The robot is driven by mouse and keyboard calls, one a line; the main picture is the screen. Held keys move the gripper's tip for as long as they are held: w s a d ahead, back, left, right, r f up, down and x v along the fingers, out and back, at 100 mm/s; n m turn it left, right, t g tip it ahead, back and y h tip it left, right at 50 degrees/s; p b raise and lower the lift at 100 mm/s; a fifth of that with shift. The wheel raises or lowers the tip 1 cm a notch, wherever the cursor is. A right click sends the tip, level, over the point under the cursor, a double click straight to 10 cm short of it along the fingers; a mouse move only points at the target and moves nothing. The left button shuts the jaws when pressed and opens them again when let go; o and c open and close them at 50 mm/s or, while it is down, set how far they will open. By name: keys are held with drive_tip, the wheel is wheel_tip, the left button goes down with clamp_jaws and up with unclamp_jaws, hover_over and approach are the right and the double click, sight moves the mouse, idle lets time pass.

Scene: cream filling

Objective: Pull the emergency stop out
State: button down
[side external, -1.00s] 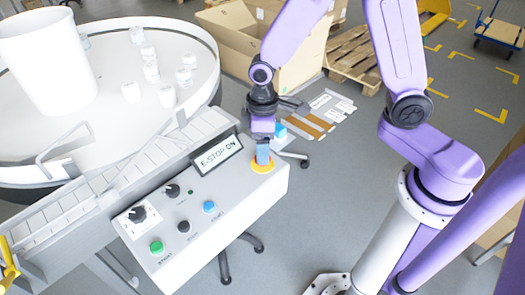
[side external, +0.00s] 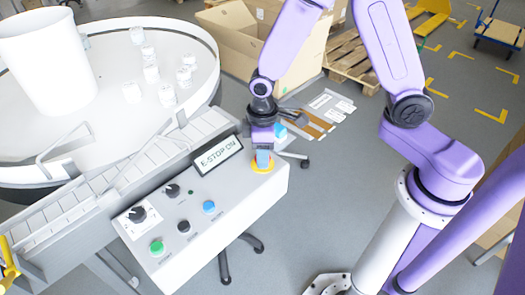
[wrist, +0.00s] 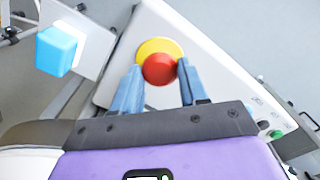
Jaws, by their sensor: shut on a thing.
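The emergency stop has a red mushroom head (wrist: 159,70) on a yellow collar (side external: 262,168). It sits at the right end of the white control panel (side external: 225,205). My gripper (side external: 263,160) points down onto it. In the wrist view its blue fingers (wrist: 157,72) stand on either side of the red head, shut on it. In the side view the fingers hide the red head. The display (side external: 217,154) behind the panel reads "E-STOP ON".
The panel also carries a green button (side external: 157,247), a blue button (side external: 209,207) and black knobs (side external: 138,214). A conveyor (side external: 90,190) and a round table (side external: 205,75) with several small jars lie to the left. A blue block (wrist: 57,50) shows near the gripper.

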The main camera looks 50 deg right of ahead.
drive_tip(key=shift+r, duration=1.05)
drive_tip(key=c, duration=0.6)
unclamp_jaws()
wheel_tip(320, 180, up, 17)
drive_tip(key=shift+r, duration=0.2)
drive_tip(key=s+d+f+n, duration=0.1)
drive_tip(key=s+d+f, duration=0.1)
drive_tip(key=s, duration=0.4)
drive_tip(key=s+d+f+n, duration=0.1)
drive_tip(key=s+d, duration=0.2)
drive_tip(key=s, duration=0.4)
drive_tip(key=s+d+f+n, duration=0.1)
drive_tip(key=s+d+f, duration=0.1)
drive_tip(key=s, duration=0.5)
drive_tip(key=shift+s+d+f+n, duration=0.25)
drive_tip(key=shift+d+f+n, duration=0.1)
drive_tip(key=shift+d, duration=0.25)
